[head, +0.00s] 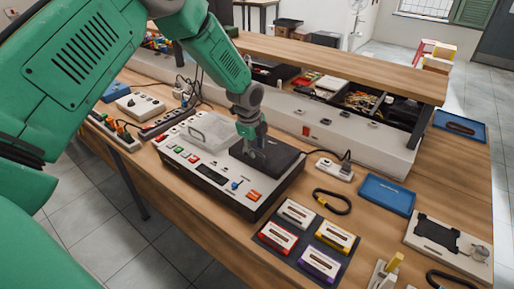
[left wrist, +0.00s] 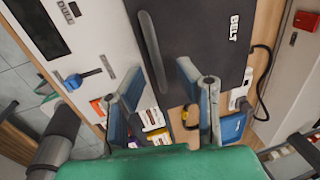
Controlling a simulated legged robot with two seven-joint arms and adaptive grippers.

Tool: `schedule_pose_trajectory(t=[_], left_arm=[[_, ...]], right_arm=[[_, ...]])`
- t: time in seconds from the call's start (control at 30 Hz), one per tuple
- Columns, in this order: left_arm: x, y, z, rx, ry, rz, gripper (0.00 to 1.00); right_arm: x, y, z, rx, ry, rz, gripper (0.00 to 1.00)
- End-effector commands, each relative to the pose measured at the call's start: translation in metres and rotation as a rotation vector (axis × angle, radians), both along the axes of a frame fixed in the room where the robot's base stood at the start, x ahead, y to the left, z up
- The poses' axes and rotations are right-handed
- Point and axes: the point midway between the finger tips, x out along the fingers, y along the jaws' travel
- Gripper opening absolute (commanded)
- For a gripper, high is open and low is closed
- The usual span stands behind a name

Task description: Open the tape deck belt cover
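The tape deck (head: 206,176) is a white-topped box with dark sides, standing on the wooden bench. Its belt cover (head: 284,158) is a dark panel on the right part of the deck top and looks shut. Contact cannot be told. My right gripper is out of view.
A clear lid (head: 210,131) covers the deck's left part. A blue lever (left wrist: 84,77) is beside the belt cover. Several cassettes (head: 297,212) lie on a dark mat in front. A blue tray (head: 387,194) lies to the right. A raised shelf (head: 340,68) runs behind the deck.

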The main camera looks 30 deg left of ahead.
Motion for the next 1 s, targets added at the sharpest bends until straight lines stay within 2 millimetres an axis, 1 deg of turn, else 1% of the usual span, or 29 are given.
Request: schedule_pose_trajectory(t=[0.1, 0.33, 0.37, 0.4, 0.43, 0.77, 1.0], left_arm=[[0.001, -0.001, -0.004, 0.001, -0.001, 0.001, 0.29], [0.001, -0.004, -0.003, 0.004, -0.001, 0.001, 0.29], [0.001, -0.005, -0.003, 0.004, 0.0, 0.001, 0.22], [0.001, -0.005, -0.002, 0.005, 0.0, 0.001, 0.08], [0.001, -0.006, -0.002, 0.005, 0.0, 0.001, 0.0], [0.003, -0.006, -0.002, -0.001, 0.009, 0.0, 0.0], [0.011, -0.007, 0.011, 0.006, 0.091, 0.001, 0.0]], right_arm=[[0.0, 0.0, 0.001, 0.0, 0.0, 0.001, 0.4], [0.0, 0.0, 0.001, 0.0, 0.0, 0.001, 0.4], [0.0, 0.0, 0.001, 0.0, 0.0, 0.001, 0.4], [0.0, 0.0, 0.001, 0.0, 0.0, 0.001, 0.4], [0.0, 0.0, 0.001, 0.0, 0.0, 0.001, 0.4], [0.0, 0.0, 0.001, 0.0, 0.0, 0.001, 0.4], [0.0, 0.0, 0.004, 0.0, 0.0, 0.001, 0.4]])
